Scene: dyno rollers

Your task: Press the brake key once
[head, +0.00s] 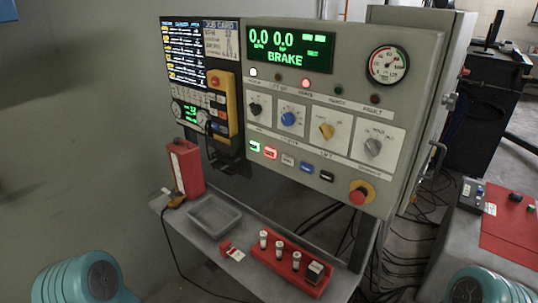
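A grey control panel (325,110) stands ahead. Its green-lit display (290,49) reads 0.0, 0.0 and BRAKE. Low on the panel is a slanting row of small keys: a green-lit key (255,146), a red-lit key (270,152), a pale key (288,160), a blue key (306,167) and a black key (327,176). Their lettering is too small to read, so I cannot tell which is the brake key. Teal parts of my arms show at both bottom corners. Neither gripper is in view, and nothing of mine touches the panel.
A red-and-yellow emergency stop (359,194) sits right of the keys. A yellow pendant (222,103) hangs at the panel's left. Space before the keys looks clear.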

